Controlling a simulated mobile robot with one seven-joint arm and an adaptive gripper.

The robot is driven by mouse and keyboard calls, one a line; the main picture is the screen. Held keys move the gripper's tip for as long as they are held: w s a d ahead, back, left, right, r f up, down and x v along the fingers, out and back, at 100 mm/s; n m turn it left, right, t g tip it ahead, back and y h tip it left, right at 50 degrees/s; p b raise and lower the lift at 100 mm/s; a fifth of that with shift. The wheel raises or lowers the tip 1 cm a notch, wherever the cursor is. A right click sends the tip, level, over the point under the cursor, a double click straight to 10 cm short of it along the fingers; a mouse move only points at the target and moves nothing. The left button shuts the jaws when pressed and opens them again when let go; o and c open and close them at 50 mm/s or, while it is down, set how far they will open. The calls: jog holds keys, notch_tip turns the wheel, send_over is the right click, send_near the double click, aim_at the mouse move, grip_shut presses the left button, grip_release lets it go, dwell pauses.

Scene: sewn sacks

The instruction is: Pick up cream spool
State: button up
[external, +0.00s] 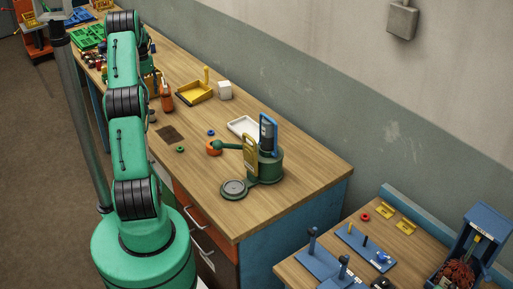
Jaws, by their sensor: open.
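I cannot make out a cream spool for certain in the external view. A small whitish block-like thing (225,90) stands on the long wooden workbench (290,205), beside a yellow tray; its shape looks more like a cube than a spool. My green arm rises at the left and bends over at the top, toward the far part of the bench. My gripper cannot be made out; it seems hidden behind the arm links.
The yellow tray (194,93), an orange-red bottle (167,98), a white tray (243,126) and a green stand (267,165) with hanging tags occupy the bench. Its near right corner is clear. A second bench (300,274) holds blue fixtures. A wall runs behind.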

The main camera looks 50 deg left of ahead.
aim_at(151, 111)
jog(key=shift+f+b, duration=0.35)
jog(key=shift+f, duration=3.2)
jog(key=shift+f+b, duration=0.45)
jog(key=shift+f, duration=2.15)
jog(key=c, duration=1.2)
